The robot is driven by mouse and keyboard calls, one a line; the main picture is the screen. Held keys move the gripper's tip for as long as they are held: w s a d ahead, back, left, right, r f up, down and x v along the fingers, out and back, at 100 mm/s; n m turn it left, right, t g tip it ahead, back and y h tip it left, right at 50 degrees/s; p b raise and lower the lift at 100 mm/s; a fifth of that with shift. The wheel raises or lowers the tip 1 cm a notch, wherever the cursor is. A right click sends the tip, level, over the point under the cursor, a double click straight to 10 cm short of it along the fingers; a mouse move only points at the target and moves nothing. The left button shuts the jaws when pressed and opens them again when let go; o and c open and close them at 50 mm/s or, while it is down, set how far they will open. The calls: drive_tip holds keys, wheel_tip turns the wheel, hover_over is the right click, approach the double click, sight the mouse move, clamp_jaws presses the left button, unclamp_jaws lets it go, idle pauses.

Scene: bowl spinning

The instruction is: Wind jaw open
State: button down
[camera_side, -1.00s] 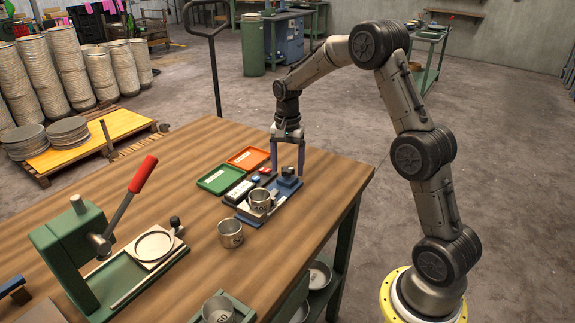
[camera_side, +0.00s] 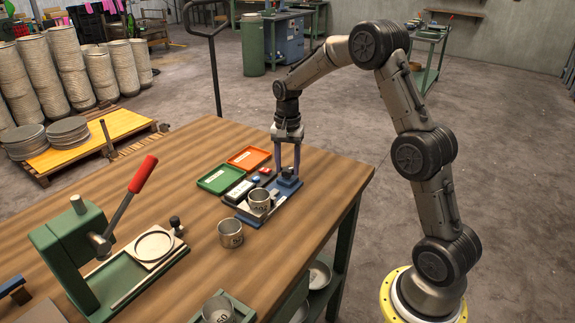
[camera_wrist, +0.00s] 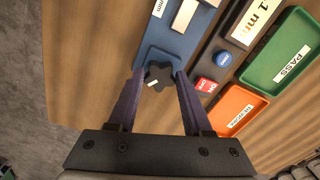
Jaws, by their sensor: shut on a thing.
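My gripper (camera_side: 287,170) points down over the right end of a blue gauge fixture (camera_side: 283,208) on the wooden table. In the wrist view its fingers (camera_wrist: 158,80) are shut on a dark star-shaped knob (camera_wrist: 157,76) with a small white mark. The jaw that goes with the knob cannot be made out clearly; a pale block (camera_wrist: 186,14) sits on the blue base further along. A metal cup (camera_side: 259,200) stands on the fixture, left of my gripper in the side view.
A second metal cup (camera_side: 230,234) stands on the table in front of the fixture. A green tray (camera_side: 219,180) and an orange tray (camera_side: 249,157) lie behind it. A readout box with blue and red buttons (camera_wrist: 205,85) is close beside my fingers. A green press (camera_side: 70,245) stands left.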

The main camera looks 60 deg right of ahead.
sight(288, 169)
drive_tip(key=n, duration=0.6)
drive_tip(key=shift+r, duration=0.1)
drive_tip(key=n, duration=0.6)
drive_tip(key=shift+n, duration=0.4)
drive_tip(key=n, duration=1.2)
drive_tip(key=shift+c, duration=1.6)
unclamp_jaws()
wheel_tip(288, 169, up, 14)
